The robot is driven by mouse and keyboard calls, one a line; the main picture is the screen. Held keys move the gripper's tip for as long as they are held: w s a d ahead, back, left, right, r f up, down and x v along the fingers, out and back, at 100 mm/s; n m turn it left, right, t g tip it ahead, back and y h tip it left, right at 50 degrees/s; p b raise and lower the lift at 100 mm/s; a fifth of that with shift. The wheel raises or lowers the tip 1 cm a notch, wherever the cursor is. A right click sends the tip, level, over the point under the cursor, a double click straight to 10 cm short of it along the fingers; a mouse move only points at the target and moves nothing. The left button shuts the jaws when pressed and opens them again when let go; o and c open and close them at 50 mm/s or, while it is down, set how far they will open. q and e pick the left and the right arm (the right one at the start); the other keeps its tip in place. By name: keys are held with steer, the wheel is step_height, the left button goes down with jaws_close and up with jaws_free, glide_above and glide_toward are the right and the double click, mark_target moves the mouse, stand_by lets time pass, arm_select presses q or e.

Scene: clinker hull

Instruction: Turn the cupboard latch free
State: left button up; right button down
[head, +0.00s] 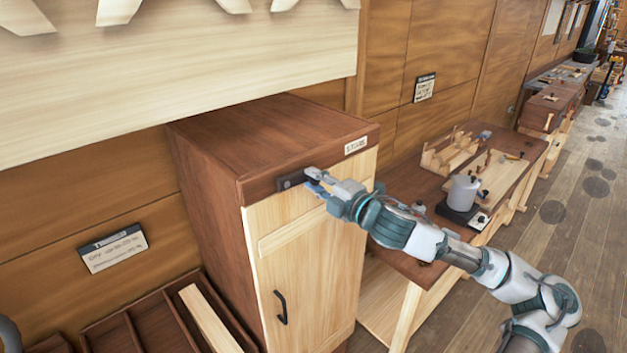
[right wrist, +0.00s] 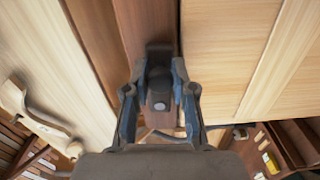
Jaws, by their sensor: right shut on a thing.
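The cupboard (head: 215,150) has a dark brown body and a pale wooden door (head: 315,260) with a black handle (head: 281,307). The cupboard latch (head: 290,181) is a dark piece at the top of the front, above the door's upper left part. My right gripper (head: 316,184) reaches it from the right and is shut on it. In the right wrist view the dark latch (right wrist: 160,82) sits between the two fingers of the right gripper (right wrist: 158,98). The fingers hide its sides. The door looks closed.
A pale plank structure (head: 180,75) overhangs the cupboard at upper left. A divided wooden tray (head: 150,325) lies at lower left. The floor (head: 570,225) at right is open.

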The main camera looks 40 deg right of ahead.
steer(key=shift+r+n, duration=0.2)
steer(key=shift+n, duration=0.1)
stand_by(0.4)
steer(key=c, duration=1)
jaws_free()
steer(key=shift+o, duration=0.2)
steer(key=shift+w+a, duration=0.15)
steer(key=shift+w, duration=0.05)
steer(key=s+d, duration=0.1)
steer(key=s, duration=1.1)
steer(key=shift+d, duration=0.1)
